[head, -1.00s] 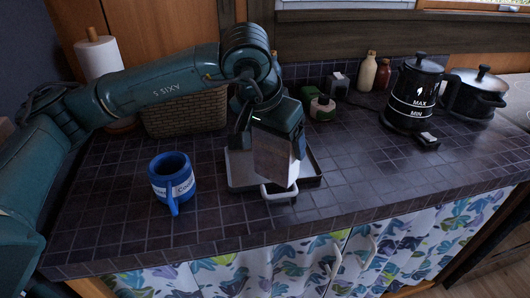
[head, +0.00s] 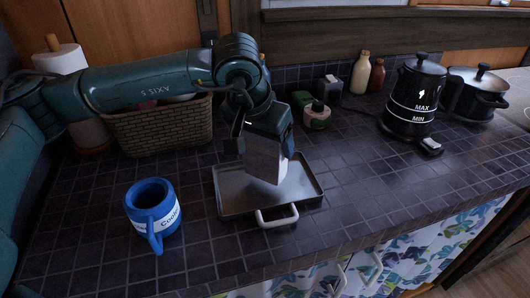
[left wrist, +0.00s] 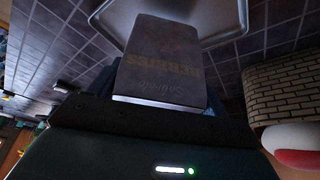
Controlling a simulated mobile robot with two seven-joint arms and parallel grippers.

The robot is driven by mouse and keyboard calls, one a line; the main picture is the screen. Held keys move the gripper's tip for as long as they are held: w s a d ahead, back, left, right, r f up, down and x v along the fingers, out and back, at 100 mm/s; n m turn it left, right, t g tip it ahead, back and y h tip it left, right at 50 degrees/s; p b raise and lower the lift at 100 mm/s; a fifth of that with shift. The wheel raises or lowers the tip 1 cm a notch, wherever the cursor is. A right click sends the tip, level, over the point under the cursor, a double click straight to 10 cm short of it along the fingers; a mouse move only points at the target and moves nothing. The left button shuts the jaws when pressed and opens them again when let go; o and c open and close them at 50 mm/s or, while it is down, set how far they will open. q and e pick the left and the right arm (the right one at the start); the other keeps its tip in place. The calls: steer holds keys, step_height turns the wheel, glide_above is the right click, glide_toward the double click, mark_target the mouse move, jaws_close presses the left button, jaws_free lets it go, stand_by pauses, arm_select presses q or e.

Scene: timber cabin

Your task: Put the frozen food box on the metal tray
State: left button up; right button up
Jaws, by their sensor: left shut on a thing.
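The frozen food box (head: 263,161) is a pale, tilted box in my left gripper (head: 267,136). Its dark printed face shows in the left wrist view (left wrist: 162,68), with lettering that reads "BERRIES". My left gripper is shut on the box and points down. The metal tray (head: 301,187) is a shallow grey tray with a light handle at its front, on the tiled counter. The box's lower corner appears over the middle of the tray; I cannot tell whether it touches. The tray's rim also shows in the left wrist view (left wrist: 196,43). My right gripper is out of view.
A blue mug (head: 153,211) stands left of the tray. A wicker basket (head: 158,127) is behind it. A green-and-white container (head: 317,117) stands behind the tray. A black kettle (head: 413,98) and a pot (head: 478,95) are at the right. The counter right of the tray is clear.

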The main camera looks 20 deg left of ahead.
mark_target(265, 154)
arm_select(q)
steer(key=shift+f, duration=1.65)
steer(key=shift+f, duration=0.2)
steer(key=o, duration=1.2)
steer(key=shift+r, duration=0.1)
steer(key=shift+s+r, duration=0.1)
steer(key=shift+r, duration=0.35)
steer(key=v, duration=1.1)
steer(key=shift+s+r, duration=0.1)
steer(key=shift+r, duration=0.05)
